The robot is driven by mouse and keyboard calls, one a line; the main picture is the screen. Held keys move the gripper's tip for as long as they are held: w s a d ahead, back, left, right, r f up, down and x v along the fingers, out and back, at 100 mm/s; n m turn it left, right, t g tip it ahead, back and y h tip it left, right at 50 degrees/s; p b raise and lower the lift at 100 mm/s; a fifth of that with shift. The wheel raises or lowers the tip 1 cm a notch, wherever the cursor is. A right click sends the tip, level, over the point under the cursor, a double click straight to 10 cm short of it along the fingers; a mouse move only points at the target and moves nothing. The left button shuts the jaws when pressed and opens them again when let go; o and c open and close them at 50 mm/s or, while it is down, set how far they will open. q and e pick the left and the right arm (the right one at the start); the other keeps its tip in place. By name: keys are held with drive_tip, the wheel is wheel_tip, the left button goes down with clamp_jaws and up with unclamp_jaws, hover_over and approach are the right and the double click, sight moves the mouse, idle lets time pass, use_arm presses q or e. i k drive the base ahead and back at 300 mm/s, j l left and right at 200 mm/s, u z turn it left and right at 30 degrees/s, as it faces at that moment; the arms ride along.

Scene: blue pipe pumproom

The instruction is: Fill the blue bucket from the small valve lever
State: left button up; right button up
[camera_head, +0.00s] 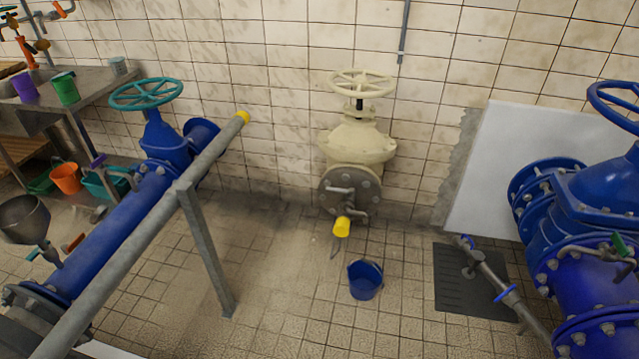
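The blue bucket (365,281) stands upright on the tiled floor, slightly right of centre, with its open top facing up. A yellow-ended spout (342,227) juts from the flange of a cream valve (357,140) by the wall, behind and a little left of the bucket. Small grey metal handles (341,190) show on the flange above the spout; I cannot tell which one is the small valve lever. No water stream is visible, and the bucket's inside is too dark to read. Neither of my grippers is in view.
A grey rail (150,232) with a post and a large blue pipe (115,232) fill the left. Blue valves (590,205) and a thin pipe over a dark floor grate (462,285) stand at right. The floor around the bucket is clear.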

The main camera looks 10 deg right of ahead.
sight(350, 190)
drive_tip(key=i+l+u, duration=0.15)
drive_tip(key=u, duration=0.25)
drive_tip(key=i+l+u, duration=0.1)
drive_tip(key=l+u, duration=0.15)
drive_tip(key=u, duration=0.15)
drive_tip(key=l+u, duration=0.25)
drive_tip(key=u, duration=0.15)
drive_tip(key=i+l+u, duration=0.1)
drive_tip(key=l+u, duration=0.3)
drive_tip(key=j, duration=0.1)
